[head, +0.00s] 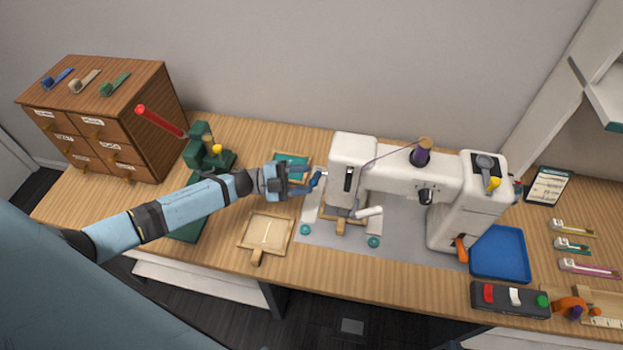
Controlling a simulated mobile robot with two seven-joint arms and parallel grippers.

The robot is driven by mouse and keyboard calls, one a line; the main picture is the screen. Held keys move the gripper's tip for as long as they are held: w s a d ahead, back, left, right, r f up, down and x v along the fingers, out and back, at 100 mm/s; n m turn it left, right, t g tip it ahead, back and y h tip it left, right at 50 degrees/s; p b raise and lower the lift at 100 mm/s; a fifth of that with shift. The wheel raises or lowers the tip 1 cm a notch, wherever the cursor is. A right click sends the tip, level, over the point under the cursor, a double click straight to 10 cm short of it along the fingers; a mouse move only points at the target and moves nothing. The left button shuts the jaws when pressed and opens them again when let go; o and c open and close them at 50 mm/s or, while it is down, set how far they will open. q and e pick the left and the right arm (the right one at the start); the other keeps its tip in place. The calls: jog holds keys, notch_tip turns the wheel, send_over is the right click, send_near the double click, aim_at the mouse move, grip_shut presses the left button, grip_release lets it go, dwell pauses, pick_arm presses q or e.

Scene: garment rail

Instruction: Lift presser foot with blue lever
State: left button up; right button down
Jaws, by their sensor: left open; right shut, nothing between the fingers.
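The white sewing machine (390,182) stands on a grey mat on the wooden table. The blue lever (316,180) sticks out at the left side of its head. My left gripper (307,181) comes in from the left and is open, with its fingertips at the lever. I cannot tell whether they touch it. The presser foot is too small to make out under the machine's head, near a small wooden frame (345,222). My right gripper is not in view.
A wooden drawer cabinet (150,110) and a green press with a red handle (160,121) stand at the left. A wooden paddle (266,233) lies in front of my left gripper. A blue tray (499,253) and a switch box (510,299) lie at the right.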

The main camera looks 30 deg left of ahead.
pick_arm(q)
jog(key=b+v, duration=0.2)
jog(key=v, duration=0.9)
jog(key=shift+a, duration=0.2)
jog(key=shift+d, duration=0.15)
